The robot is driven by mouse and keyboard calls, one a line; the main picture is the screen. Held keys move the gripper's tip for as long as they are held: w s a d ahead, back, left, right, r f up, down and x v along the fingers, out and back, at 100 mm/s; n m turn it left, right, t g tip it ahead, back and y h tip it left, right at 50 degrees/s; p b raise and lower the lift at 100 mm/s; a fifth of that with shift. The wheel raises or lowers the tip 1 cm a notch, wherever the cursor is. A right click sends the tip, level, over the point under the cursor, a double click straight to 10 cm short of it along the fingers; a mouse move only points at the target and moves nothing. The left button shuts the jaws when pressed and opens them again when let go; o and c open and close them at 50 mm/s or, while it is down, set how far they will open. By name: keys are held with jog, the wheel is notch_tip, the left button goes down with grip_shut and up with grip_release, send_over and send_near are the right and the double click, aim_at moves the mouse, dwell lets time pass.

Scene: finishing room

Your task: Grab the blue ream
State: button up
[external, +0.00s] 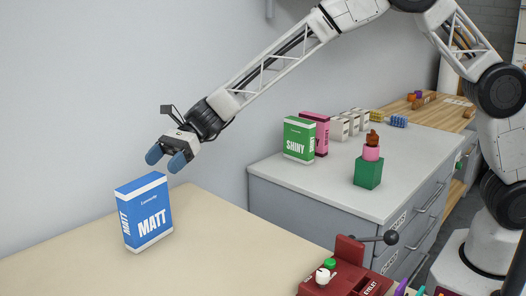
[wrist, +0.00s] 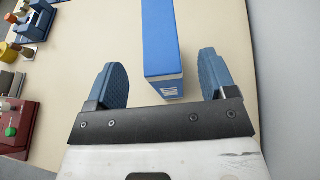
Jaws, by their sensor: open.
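The blue ream (external: 148,212) is a blue and white box marked MATT, standing upright on the beige table. In the wrist view its narrow blue top (wrist: 161,38) shows between the two fingers, with its white lower end facing me. My gripper (external: 166,158) is open, its blue fingertips above and slightly right of the ream's top in the external view. In the wrist view my gripper (wrist: 164,84) has one finger on each side of the ream's line, with gaps on both sides. I see no contact.
A red eyelet machine (external: 345,275) stands at the table's front right. A grey drawer cabinet (external: 345,192) holds a green SHINY ream (external: 298,140), a pink ream (external: 322,130) and a green block (external: 367,172) with smaller pieces stacked on it. The table around the blue ream is clear.

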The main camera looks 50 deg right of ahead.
aim_at(147, 179)
jog(key=shift+a+f, duration=0.2)
jog(key=shift+a, duration=0.2)
jog(key=shift+a, duration=0.1)
jog(key=shift+x, duration=2.55)
jog(key=shift+f, duration=0.15)
grip_shut()
